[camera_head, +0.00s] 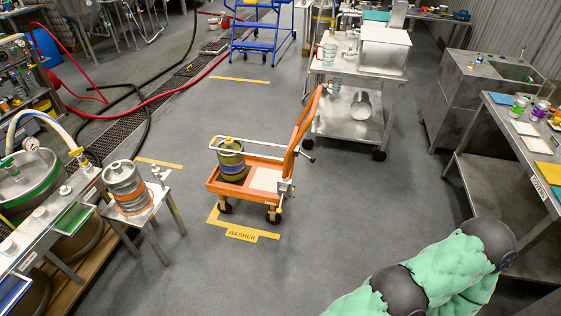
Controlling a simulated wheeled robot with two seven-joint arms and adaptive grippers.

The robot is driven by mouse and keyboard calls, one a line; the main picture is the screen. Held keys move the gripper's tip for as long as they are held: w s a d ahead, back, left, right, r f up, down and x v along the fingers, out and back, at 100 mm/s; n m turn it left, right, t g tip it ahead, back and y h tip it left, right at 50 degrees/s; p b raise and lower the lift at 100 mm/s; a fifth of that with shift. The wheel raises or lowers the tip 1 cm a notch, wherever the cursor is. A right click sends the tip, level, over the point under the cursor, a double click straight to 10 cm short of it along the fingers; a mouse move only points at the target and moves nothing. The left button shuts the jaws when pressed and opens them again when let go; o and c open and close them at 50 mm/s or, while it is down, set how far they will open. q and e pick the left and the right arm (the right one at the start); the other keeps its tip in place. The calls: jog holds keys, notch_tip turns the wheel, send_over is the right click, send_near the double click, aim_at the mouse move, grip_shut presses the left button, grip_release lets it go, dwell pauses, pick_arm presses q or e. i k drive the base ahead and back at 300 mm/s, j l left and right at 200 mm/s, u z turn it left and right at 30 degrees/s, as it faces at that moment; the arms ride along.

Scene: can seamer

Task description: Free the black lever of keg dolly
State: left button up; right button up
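The orange keg dolly (250,190) stands on the grey floor in the middle of the head view. An olive keg (230,165) with a blue band and a yellow top stands on its left part. A metal bar (262,151) runs across the dolly beside the keg. An orange upright handle (301,130) leans up at the right end. A small metal fitting (286,187) sits at the handle's foot. I cannot make out a black lever clearly. Neither of my grippers is in view; only green-covered arm links of mine show at the bottom right, apart from the dolly.
A yellow-marked floor bay labelled WASHER (241,234) lies in front of the dolly. A small steel stand (145,217) with a silver keg (127,187) is to the left. A steel cart (355,119) is behind right, and a bench (505,150) far right. Floor in front is clear.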

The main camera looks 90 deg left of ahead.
aim_at(312, 160)
jog(key=u, duration=2.7)
jog(key=i+l+u, duration=0.1)
jog(key=i, duration=0.4)
jog(key=i+l+u, duration=0.1)
jog(key=i+l, duration=0.15)
jog(key=i, duration=0.25)
jog(key=i+l+u, duration=0.1)
jog(key=i, duration=0.4)
jog(key=i+l+u, duration=0.1)
jog(key=i+l, duration=0.3)
jog(key=i, duration=0.1)
